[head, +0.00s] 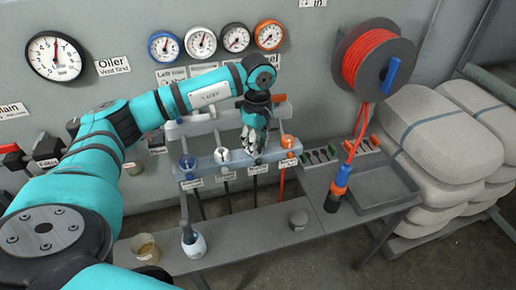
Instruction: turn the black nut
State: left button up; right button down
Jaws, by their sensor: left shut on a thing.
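My left gripper (253,146) points down at the grey valve rail (208,170), between the white nut (222,156) and the orange nut (288,142). It is shut on a fitting there that its fingers mostly hide. By its place in the row this looks like the black nut, but I cannot make out its colour. A black hose (255,190) hangs from the rail below the gripper. The blue nut (187,162) is at the left end of the row. My right gripper is not in view.
A grey bench (245,238) runs below, with a beige cup (145,248), a white-and-blue bottle (194,243) and a small grey pot (298,219). A red hose reel (374,60) hangs right. Several gauges (200,43) line the wall. Stacked sacks (435,140) stand at far right.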

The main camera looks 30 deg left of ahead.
pick_arm(q)
jog(key=shift+m+b, duration=0.35)
jog(key=shift+m, duration=0.25)
jog(key=shift+r, duration=0.1)
jog(key=o, duration=1.1)
jog(key=shift+o, duration=0.2)
notch_tip(320, 180, up, 12)
jog(key=shift+s, duration=0.1)
